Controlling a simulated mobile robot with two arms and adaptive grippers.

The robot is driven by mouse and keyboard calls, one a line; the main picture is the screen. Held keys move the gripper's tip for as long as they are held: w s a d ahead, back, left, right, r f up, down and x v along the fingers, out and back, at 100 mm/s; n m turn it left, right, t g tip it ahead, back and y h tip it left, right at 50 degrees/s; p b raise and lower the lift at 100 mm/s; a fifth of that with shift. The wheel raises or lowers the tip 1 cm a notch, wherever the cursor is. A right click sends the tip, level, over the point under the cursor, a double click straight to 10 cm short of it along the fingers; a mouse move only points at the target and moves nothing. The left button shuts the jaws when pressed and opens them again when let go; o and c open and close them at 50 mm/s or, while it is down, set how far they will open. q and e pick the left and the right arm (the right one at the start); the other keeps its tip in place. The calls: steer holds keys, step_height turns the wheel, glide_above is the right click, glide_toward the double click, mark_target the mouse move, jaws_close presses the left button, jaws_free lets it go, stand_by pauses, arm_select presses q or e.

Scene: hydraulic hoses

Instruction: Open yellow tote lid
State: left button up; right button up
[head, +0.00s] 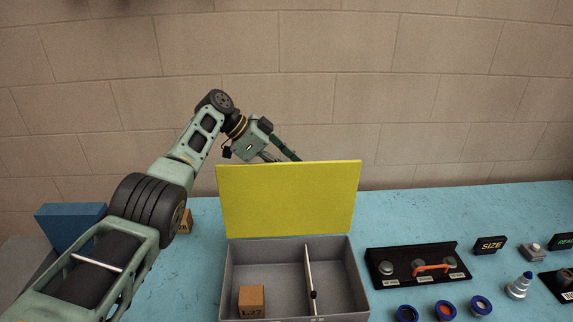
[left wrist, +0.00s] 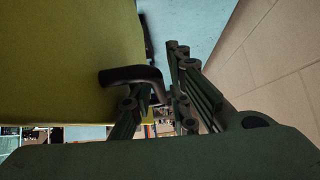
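The yellow tote lid (head: 289,199) stands raised, close to upright, at the back edge of the grey tote (head: 231,285), whose inside is exposed. My left gripper (head: 280,157) is behind the lid's top edge, its fingertips partly hidden by the lid. In the left wrist view the lid (left wrist: 70,60) fills the left side, with a dark bent handle (left wrist: 130,75) on it. The left gripper (left wrist: 158,75) has its fingers apart there, one overlapping the handle. I cannot tell whether they touch it. My right gripper is not in view.
A small brown box (head: 251,299) and a thin divider (head: 310,280) are inside the tote. A black tray (head: 410,281) with fittings and an orange hose stands to the right. Blue-rimmed rings (head: 445,310) lie in front. A blue box (head: 68,224) stands left.

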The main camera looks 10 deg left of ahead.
arm_select(q)
steer(key=shift+w+r, duration=0.1)
steer(key=shift+a+r, duration=0.2)
steer(key=shift+r, duration=0.1)
steer(key=v, duration=1.1)
steer(key=shift+a, duration=0.15)
